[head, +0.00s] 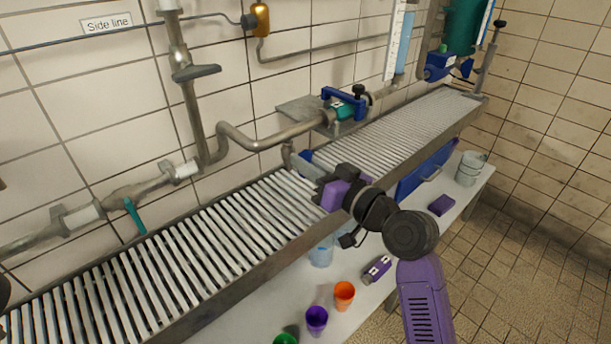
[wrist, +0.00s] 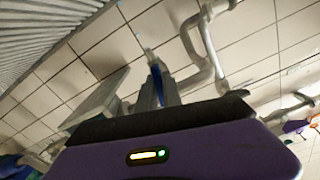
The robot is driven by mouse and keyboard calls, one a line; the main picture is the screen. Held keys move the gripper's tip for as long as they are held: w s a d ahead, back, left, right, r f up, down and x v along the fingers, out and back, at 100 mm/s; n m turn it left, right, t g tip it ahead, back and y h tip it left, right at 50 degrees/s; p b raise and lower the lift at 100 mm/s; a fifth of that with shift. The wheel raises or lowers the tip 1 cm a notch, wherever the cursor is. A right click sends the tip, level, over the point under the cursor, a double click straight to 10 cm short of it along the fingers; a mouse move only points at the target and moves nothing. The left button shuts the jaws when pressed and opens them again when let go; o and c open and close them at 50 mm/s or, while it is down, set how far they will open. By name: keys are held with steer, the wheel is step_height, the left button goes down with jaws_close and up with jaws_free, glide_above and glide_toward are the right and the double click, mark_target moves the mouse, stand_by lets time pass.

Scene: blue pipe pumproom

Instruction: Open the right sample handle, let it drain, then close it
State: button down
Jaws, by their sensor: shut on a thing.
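My gripper (head: 318,182) is over the slatted grating in the middle of the head view, at the lower end of a short grey outlet pipe (head: 288,155). A blue handle (head: 306,157) shows beside this pipe, just behind my gripper. In the wrist view the blue handle (wrist: 168,78) and grey pipe parts rise just beyond the dark front edge of my gripper. My gripper is shut on the blue handle; the contact itself is mostly hidden. A teal handle (head: 134,215) hangs down from the pipe at the left.
The slatted grating (head: 200,252) runs along the tiled wall. A blue-framed valve (head: 345,103) sits above. Below, a shelf carries an orange cup (head: 344,295), a purple cup (head: 316,319), a clear beaker (head: 321,254) and a grey bucket (head: 470,168). The floor at right is free.

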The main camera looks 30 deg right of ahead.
steer(key=shift+f+n+b, duration=0.15)
steer(key=shift+n+b, duration=1.1)
steer(key=shift+n, duration=0.35)
steer(key=c, duration=1.5)
jaws_free()
steer(key=v, duration=0.8)
steer(key=shift+d, duration=0.1)
